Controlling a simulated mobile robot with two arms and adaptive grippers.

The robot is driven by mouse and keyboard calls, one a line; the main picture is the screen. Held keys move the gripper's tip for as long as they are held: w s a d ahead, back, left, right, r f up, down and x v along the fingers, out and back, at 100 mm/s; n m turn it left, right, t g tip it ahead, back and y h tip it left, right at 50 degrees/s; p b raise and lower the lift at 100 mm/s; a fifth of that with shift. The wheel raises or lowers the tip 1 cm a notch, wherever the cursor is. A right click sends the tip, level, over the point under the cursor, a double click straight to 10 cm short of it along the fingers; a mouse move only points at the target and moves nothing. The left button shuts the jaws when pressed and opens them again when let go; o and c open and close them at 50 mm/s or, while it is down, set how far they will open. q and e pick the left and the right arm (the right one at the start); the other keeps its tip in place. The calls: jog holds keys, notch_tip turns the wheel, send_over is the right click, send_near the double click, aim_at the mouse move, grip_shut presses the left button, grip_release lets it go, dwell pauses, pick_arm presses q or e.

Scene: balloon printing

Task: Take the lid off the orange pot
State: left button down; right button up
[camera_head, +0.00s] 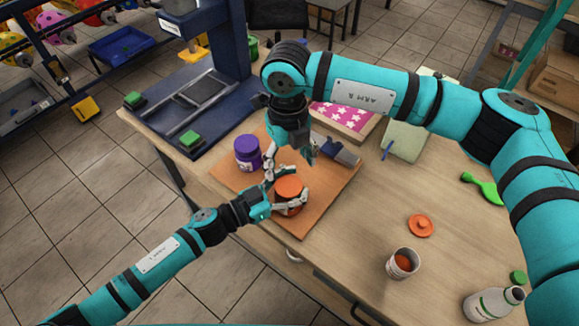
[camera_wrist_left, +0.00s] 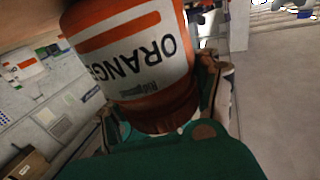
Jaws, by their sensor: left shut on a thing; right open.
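The orange pot (camera_head: 289,191) stands on a brown board on the table, with an orange top. In the left wrist view the pot (camera_wrist_left: 135,50) fills the upper middle, its white label reading upside down. A darker orange ribbed band, which looks like its lid (camera_wrist_left: 165,113), sits at the lower end. My left gripper (camera_head: 287,184) is shut around the pot from the front left. My right gripper (camera_head: 298,153) points down just behind the pot, open and apart from it; its fingers are partly hidden.
A purple pot (camera_head: 247,153) stands close behind left on the brown board (camera_head: 318,212). A loose orange disc (camera_head: 421,226), a cup with orange contents (camera_head: 402,264) and a white bottle (camera_head: 492,304) are at the right. A blue press stands at the back left.

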aim_at(289, 185)
pick_arm(q)
jog(key=shift+a+f, duration=0.1)
jog(key=shift+f, duration=0.05)
pick_arm(e)
jog(key=shift+s+f, duration=0.15)
jog(key=shift+f, duration=3.75)
pick_arm(q)
jog(key=shift+w, duration=0.1)
pick_arm(e)
jog(key=c, duration=1)
jog(key=shift+d+n, duration=0.15)
jog(key=shift+n, duration=0.95)
jog(key=shift+c, duration=0.2)
jog(key=shift+n, duration=0.4)
pick_arm(q)
jog(key=shift+s, duration=0.2)
pick_arm(e)
jog(key=o, duration=1.3)
jog(key=shift+c, duration=0.2)
pick_arm(q)
jog(key=shift+d, duration=0.2)
pick_arm(e)
jog(key=shift+a+r, duration=0.1)
jog(key=shift+a, duration=0.1)
